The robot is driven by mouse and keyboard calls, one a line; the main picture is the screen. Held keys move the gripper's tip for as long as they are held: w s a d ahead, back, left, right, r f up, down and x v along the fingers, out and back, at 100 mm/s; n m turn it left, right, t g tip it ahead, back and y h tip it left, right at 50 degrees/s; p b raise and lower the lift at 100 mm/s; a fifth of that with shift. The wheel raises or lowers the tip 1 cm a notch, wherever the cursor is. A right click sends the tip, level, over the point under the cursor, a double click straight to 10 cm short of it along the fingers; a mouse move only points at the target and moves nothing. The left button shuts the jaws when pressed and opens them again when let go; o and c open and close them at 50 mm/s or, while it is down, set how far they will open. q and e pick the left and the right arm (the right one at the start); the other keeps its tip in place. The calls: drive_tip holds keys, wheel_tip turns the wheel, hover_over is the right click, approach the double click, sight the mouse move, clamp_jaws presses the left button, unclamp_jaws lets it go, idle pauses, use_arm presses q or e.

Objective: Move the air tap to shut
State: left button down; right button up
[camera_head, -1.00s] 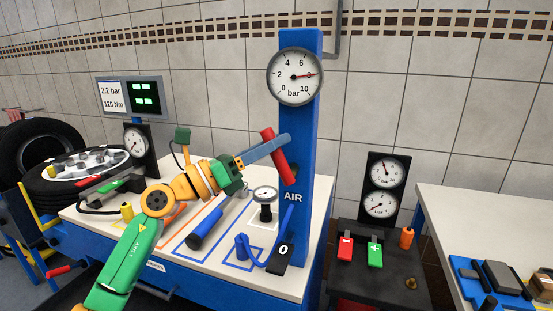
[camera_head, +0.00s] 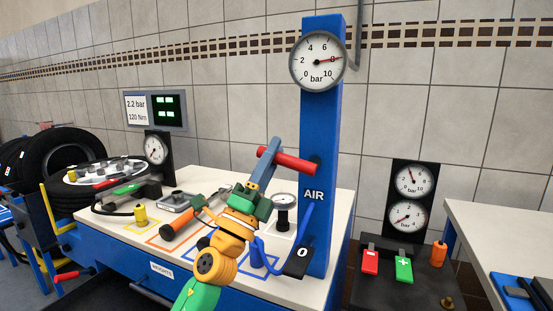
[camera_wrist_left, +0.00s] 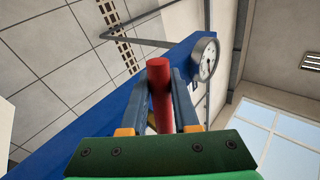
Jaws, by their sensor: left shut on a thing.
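The air tap is a red bar handle (camera_head: 294,161) on the front of the blue column marked AIR (camera_head: 316,228). It lies close to level, with its right end slightly lower, at the dark pivot on the column. My left gripper (camera_head: 272,148) is shut on the red handle near its left end. In the left wrist view the red handle (camera_wrist_left: 159,88) stands between the two fingers (camera_wrist_left: 160,100). The round gauge (camera_head: 317,60) on top of the column reads about 8 bar. My right gripper is not in view.
A white-topped bench (camera_head: 330,197) holds tools, a small gauge (camera_head: 284,199) and a black tag marked 0 (camera_head: 299,263). A black stand with two gauges and red and green buttons (camera_head: 403,265) is to the right. A tyre (camera_head: 62,158) lies at the left.

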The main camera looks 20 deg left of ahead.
use_arm(q)
drive_tip(key=shift+f+n+t+y+b, duration=0.15)
drive_tip(key=shift+f+n+y+b, duration=0.15)
drive_tip(key=shift+n+y, duration=0.6)
drive_tip(key=shift+f+n+t+y+b, duration=0.2)
drive_tip(key=shift+f+n+y+b, duration=0.05)
drive_tip(key=shift+n+y, duration=0.6)
drive_tip(key=shift+f+n+t+y+b, duration=0.15)
drive_tip(key=shift+f+n+y+b, duration=0.15)
drive_tip(key=shift+n+y, duration=0.55)
drive_tip(key=shift+f+n+y, duration=0.1)
drive_tip(key=shift+n+y, duration=0.3)
drive_tip(key=shift+n, duration=0.1)
drive_tip(key=c, duration=0.9)
unclamp_jaws()
drive_tip(key=shift+a, duration=0.1)
drive_tip(key=b+v, duration=0.2)
drive_tip(key=v, duration=0.5)
drive_tip(key=shift+s, duration=0.1)
